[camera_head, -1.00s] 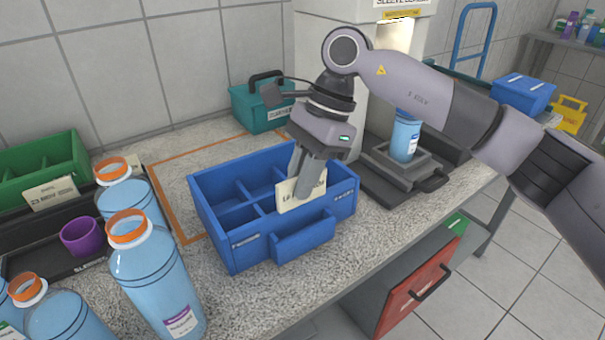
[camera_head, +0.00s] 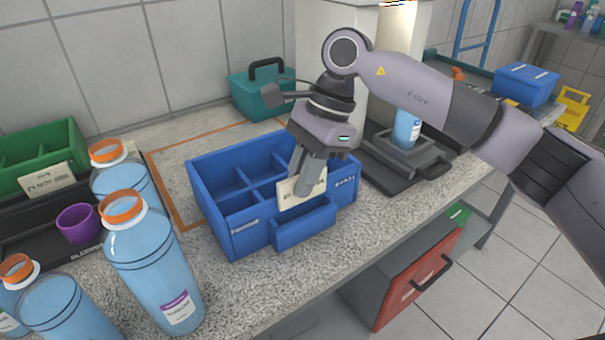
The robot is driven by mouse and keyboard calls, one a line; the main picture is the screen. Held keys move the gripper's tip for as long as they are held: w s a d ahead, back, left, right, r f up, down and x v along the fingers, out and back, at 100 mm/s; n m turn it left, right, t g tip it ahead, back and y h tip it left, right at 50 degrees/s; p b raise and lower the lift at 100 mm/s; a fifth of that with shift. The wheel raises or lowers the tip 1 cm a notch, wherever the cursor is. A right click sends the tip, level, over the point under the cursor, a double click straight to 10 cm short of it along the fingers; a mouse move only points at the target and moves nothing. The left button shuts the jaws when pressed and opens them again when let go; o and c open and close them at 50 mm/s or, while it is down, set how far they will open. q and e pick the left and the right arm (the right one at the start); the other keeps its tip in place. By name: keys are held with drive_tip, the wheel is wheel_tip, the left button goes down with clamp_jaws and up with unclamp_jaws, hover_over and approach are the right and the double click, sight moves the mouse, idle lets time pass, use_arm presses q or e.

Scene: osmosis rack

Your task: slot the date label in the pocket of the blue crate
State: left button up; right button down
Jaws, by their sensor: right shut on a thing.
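The blue crate (camera_head: 218,221) stands on the speckled counter, with open compartments and a pocket (camera_head: 304,226) on its front wall. My right gripper (camera_head: 306,190) is shut on the cream date label (camera_head: 287,197), which it holds upright at the crate's front wall, just above the pocket. The label's lower edge is at the pocket's top; I cannot tell whether it is inside. My left gripper is not in view.
Several blue bottles (camera_head: 152,270) with orange collars stand at the left front. A purple cup (camera_head: 78,223) and a green crate (camera_head: 70,139) are at the left. A teal case (camera_head: 258,98) stands behind. A dark stand (camera_head: 385,176) with a bottle is right of the crate.

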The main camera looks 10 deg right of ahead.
idle(0.3)
drive_tip(key=shift+f, duration=0.25)
drive_tip(key=shift+r, duration=0.25)
idle(0.9)
drive_tip(key=c, duration=1)
unclamp_jaws()
drive_tip(key=shift+c, duration=0.2)
drive_tip(key=v, duration=0.7)
drive_tip(key=shift+r+b, duration=0.1)
drive_tip(key=shift+b, duration=0.2)
